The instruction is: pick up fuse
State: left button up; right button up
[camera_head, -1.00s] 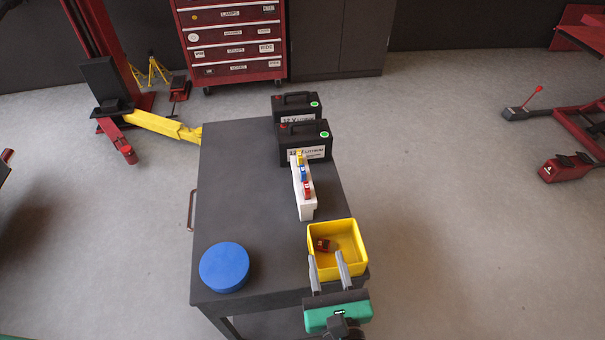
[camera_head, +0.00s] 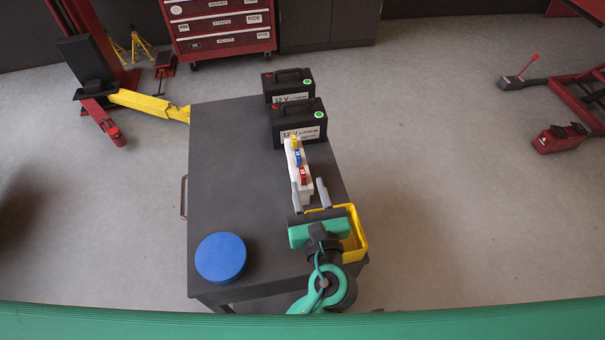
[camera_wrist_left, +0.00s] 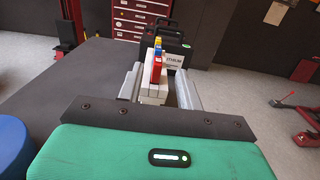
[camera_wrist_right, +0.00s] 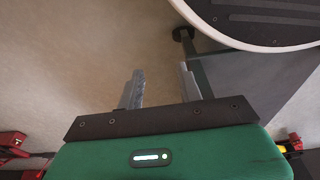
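A white fuse holder (camera_head: 300,170) stands on the dark cart top. It carries a yellow fuse (camera_head: 294,141), a blue fuse (camera_head: 297,157) and a red fuse (camera_head: 302,175) in a row. My left gripper (camera_head: 308,184) is open at the holder's near end, the red fuse just beyond its fingertips. In the left wrist view the red fuse (camera_wrist_left: 156,72) and holder (camera_wrist_left: 153,92) show between the spread fingers, which look empty. The yellow bin (camera_head: 356,240) is partly hidden behind the left gripper; its inside is mostly covered. My right gripper (camera_wrist_right: 161,70) is open and empty, away from the cart top.
Two black batteries (camera_head: 299,126) (camera_head: 287,83) stand behind the holder. A blue round object (camera_head: 220,258) sits at the cart's front left. A yellow lift arm (camera_head: 150,103) reaches the cart's far left edge.

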aim_at(304, 179)
pick_arm(q)
jog(key=w, duration=0.2)
jog(key=w+a, duration=0.1)
jog(key=w, duration=0.1)
jog(key=shift+w, duration=0.15)
jog(key=shift+w+a+f, duration=0.1)
jog(key=shift+w, duration=0.25)
grip_shut()
pick_arm(e)
jog(key=shift+s+d+f, duration=0.15)
jog(key=shift+s+f, duration=0.2)
jog(key=shift+f, duration=0.2)
pick_arm(q)
jog(key=shift+p, duration=0.4)
